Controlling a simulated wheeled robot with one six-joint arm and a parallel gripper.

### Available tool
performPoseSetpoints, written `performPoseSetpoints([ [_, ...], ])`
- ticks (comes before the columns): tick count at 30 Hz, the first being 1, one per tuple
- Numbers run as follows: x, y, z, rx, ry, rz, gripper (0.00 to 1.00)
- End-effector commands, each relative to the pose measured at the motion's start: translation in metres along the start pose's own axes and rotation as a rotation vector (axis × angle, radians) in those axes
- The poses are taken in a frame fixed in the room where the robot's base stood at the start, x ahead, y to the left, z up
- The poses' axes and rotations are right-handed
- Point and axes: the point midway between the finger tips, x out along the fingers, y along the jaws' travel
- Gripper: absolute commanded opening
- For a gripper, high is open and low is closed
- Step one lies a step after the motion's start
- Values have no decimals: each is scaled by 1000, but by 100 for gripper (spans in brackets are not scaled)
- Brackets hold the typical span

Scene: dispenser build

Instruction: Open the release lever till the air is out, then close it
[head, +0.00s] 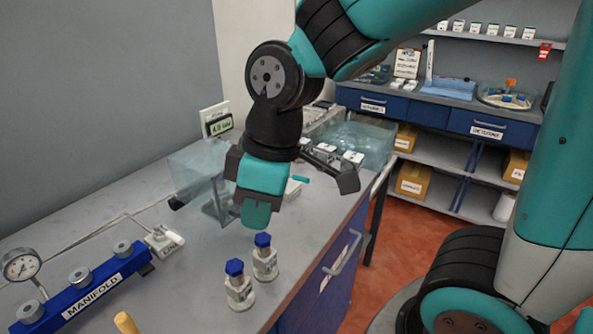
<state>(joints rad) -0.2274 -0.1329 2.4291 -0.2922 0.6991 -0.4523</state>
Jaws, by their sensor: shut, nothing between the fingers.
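A small white lever (173,236) sits on a pale valve block at the right end of the blue manifold (100,285), on the grey bench. It looks like the release lever; I cannot tell whether it is open or closed. A round pressure gauge (20,264) stands at the manifold's left end; its reading is too small to tell. My gripper (256,214) points down above the bench, right of the lever and apart from it. It is shut and empty, behind and above two blue-capped bottles.
Two blue-capped bottles (265,258) stand near the bench's front edge. A clear bin (197,170) stands behind my gripper. A wooden handle (126,323) shows at the bottom. Bare bench lies between lever and bottles.

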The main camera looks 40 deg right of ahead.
Motion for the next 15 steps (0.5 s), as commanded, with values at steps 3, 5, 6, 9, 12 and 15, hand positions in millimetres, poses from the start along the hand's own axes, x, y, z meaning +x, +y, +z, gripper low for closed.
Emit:
performPoseSetpoints([
  [3, -5, 69, -16, -240, -89, 93, 0],
  [5, -4, 103, -18, -374, -148, 131, 0],
  [6, -3, 124, -18, -460, -193, 149, 0],
  [9, 1, 171, -14, -659, -308, 170, 0],
  [12, 4, 206, -6, -817, -410, 163, 0],
  [15, 7, 229, 0, -926, -484, 146, 0],
])
